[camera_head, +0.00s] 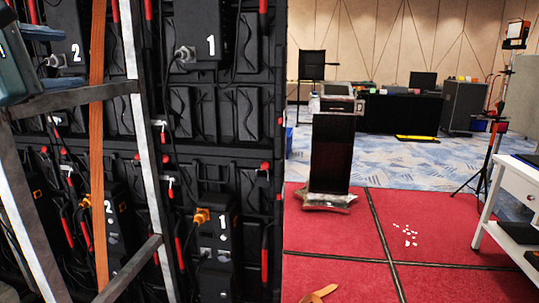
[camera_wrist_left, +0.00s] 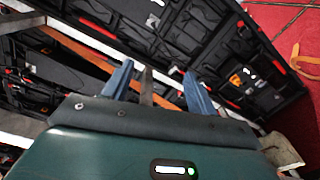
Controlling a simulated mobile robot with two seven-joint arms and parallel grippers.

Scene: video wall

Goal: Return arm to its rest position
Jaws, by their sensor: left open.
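My left gripper (camera_head: 42,31) is at the top left edge of the head view, partly cut off by the frame. Its teal body and blue fingers are in front of the back of the video wall (camera_head: 225,130), near the grey metal frame (camera_head: 75,98). In the left wrist view, the two blue fingers (camera_wrist_left: 157,70) stand apart with nothing held between them. The teal gripper body fills the bottom of that view. The wall panels and an orange strap (camera_wrist_left: 90,55) show beyond the fingers. My right gripper shows in neither view.
The orange strap also hangs down the frame (camera_head: 98,150). A dark lectern (camera_head: 330,155) stands on red carpet (camera_head: 340,235), with small white pieces (camera_head: 410,236) nearby. An orange strap end (camera_head: 318,294) lies in front. A white desk (camera_head: 518,182) and tripod light (camera_head: 490,150) are right.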

